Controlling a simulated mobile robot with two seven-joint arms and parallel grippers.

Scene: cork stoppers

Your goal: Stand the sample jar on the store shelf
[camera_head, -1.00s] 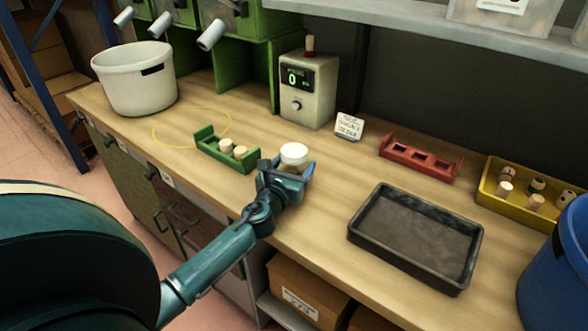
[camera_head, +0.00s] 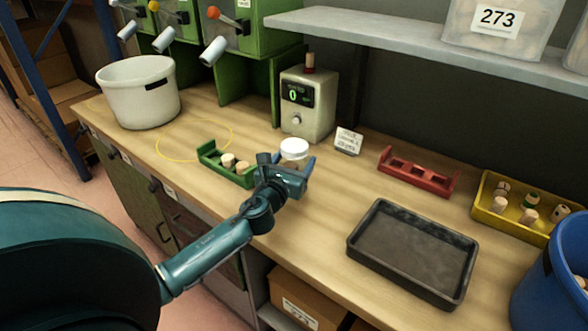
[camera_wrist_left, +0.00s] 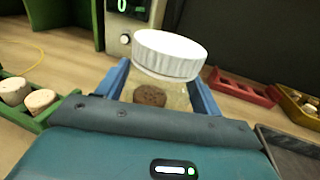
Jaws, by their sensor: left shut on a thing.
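The sample jar (camera_head: 294,149) has a white lid and shows at the middle of the bench in the head view. In the left wrist view the jar (camera_wrist_left: 170,55) is clear-sided with a brown cork piece inside. My left gripper (camera_head: 293,167) is shut on the jar, with a blue finger on either side of it below the lid. The jar looks upright; whether its base touches the bench is hidden. The grey shelf (camera_head: 400,38) runs along the back wall above the bench. My right gripper is not in view.
A green rack (camera_head: 205,149) with corks is left of the jar. A grey device (camera_head: 318,118) and a small card (camera_head: 348,141) stand behind. A red rack (camera_head: 420,181), black tray (camera_head: 365,247), yellow tray (camera_head: 479,208) and blue bin (camera_head: 545,265) are right. A bin labelled 273 (camera_head: 497,40) occupies the shelf's right part.

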